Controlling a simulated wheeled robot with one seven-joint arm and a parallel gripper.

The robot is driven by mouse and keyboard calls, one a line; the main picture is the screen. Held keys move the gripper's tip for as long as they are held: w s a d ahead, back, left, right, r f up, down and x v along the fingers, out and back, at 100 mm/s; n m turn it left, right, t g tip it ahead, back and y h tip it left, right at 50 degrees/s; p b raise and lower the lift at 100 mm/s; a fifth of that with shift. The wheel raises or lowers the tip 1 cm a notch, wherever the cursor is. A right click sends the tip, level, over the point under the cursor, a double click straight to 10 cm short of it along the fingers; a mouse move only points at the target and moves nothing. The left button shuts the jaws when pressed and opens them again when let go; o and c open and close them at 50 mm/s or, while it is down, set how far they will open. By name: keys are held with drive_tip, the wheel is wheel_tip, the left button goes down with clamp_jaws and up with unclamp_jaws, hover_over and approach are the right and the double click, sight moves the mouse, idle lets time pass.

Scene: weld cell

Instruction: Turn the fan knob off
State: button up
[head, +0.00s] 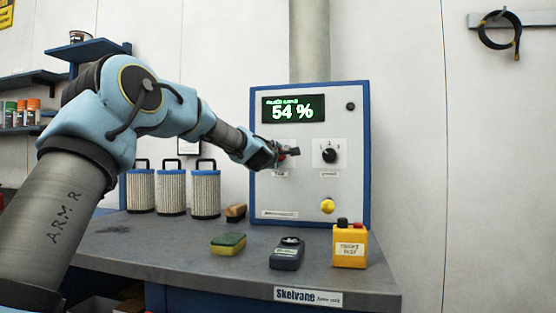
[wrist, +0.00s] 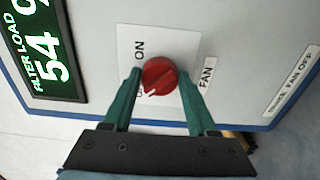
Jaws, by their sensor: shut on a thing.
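The red fan knob (wrist: 160,76) sits on a white plate (wrist: 185,48) marked "ON" and "FAN" in the wrist view. A second word on the plate is hidden behind a finger. My gripper (wrist: 160,88) has its two green fingers on either side of the knob, shut on it. In the head view my gripper (head: 287,154) reaches the left part of the control panel (head: 300,190) and mostly hides the fan knob. The panel's display (head: 293,109) reads 54 %.
A black knob (head: 330,156) is right of my gripper, with a yellow button (head: 327,206) below. On the bench (head: 190,243) stand several filter cartridges, a sponge (head: 228,244), a dark meter (head: 287,253) and a yellow box (head: 350,248).

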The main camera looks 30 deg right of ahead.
idle(0.3)
drive_tip(key=o, duration=1.4)
drive_tip(key=shift+c, duration=0.2)
drive_tip(key=b+v, duration=0.3)
drive_tip(key=v, duration=0.7)
drive_tip(key=shift+s+a+b, duration=0.3)
drive_tip(key=shift+b, duration=0.1)
